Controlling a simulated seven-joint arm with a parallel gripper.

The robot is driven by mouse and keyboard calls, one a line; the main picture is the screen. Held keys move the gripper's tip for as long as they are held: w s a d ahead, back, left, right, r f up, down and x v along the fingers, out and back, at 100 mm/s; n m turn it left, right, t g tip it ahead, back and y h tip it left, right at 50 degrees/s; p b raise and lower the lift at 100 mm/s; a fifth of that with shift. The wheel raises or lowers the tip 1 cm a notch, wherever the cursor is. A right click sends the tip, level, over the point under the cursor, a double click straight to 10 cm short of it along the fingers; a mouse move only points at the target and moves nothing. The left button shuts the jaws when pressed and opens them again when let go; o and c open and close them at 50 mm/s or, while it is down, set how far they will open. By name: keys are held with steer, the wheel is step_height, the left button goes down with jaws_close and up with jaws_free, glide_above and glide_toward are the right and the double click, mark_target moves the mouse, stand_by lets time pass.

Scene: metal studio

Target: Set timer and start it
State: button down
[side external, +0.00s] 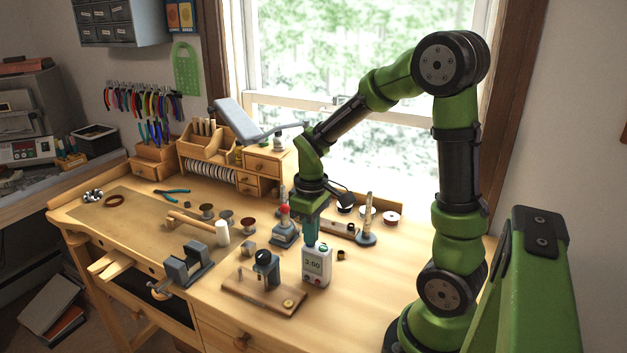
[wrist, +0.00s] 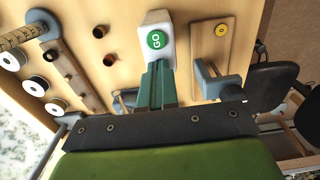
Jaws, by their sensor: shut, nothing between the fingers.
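The timer (side external: 317,265) is a small white box standing upright on the bench, with a display that reads 2:00 and small marks below it. In the wrist view its top (wrist: 157,28) shows a round green GO button (wrist: 156,40). My gripper (side external: 311,240) points down over the timer, its teal fingers together and empty. In the wrist view the fingertips (wrist: 158,66) are close to the near edge of the timer's top, just short of the button. I cannot tell whether they touch the timer.
A wooden board with a grey clamp-like device (side external: 265,270) stands left of the timer. A small grey stand with a red top (side external: 285,228) is behind it. A vise (side external: 187,265) and a mallet (side external: 215,233) lie further left. Spools (side external: 391,218) sit at the back right. The bench right of the timer is mostly clear.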

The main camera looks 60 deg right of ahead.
steer(key=shift+s+f, duration=0.1)
steer(key=shift+f, duration=0.85)
step_height(320, 180, up, 10)
steer(key=shift+w+f, duration=0.25)
steer(key=shift+w, duration=0.1)
steer(key=shift+d, duration=0.1)
step_height(320, 180, up, 6)
steer(key=r, duration=0.1)
glide_above(324, 247)
steer(key=shift+f, duration=0.25)
step_height(324, 247, down, 14)
steer(key=shift+f, duration=0.1)
stand_by(0.5)
